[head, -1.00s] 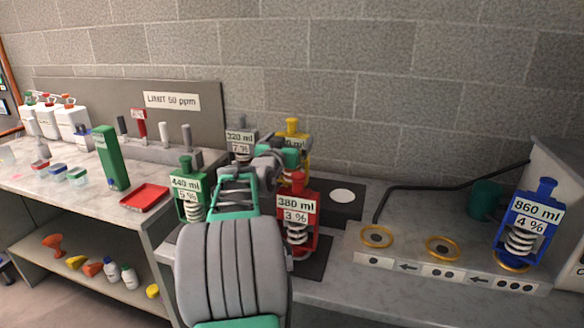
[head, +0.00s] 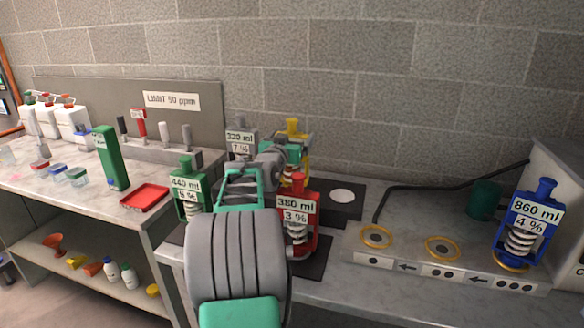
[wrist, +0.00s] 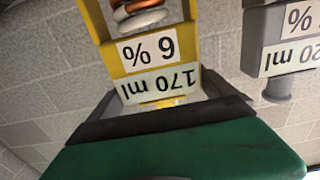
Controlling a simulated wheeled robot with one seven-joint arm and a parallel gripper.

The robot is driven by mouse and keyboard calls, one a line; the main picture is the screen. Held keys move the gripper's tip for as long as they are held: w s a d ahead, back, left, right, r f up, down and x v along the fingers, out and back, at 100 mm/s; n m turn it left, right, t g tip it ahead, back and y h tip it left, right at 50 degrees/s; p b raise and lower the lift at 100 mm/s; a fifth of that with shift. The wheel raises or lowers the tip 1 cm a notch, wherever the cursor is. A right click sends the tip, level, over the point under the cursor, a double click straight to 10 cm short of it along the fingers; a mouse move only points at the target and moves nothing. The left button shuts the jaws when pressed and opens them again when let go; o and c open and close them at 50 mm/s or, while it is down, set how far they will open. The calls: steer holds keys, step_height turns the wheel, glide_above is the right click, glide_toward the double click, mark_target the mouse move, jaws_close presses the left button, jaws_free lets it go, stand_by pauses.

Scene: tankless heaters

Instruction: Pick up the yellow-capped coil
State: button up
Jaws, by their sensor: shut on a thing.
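The yellow-capped coil (head: 293,126) stands at the back of the group of coils, partly hidden behind my arm and gripper in the head view. In the wrist view the yellow coil (wrist: 150,55) appears upside down, with a label reading 170 ml and 6 %, and a bit of metal spring showing. My gripper (wrist: 160,112) is shut on its yellow cap end; the dark fingers lie across it. In the head view my gripper (head: 288,150) is at the coil's upper part. I cannot tell whether its base is lifted.
A grey coil (head: 240,136) stands close left of it, also in the wrist view (wrist: 280,45). A red coil (head: 298,218) and a green coil (head: 188,188) stand nearer. A blue coil (head: 532,222) is far right. The wall is behind.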

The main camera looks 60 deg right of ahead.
steer(key=c, duration=0.6)
steer(key=shift+r, duration=0.25)
steer(key=shift+r, duration=0.1)
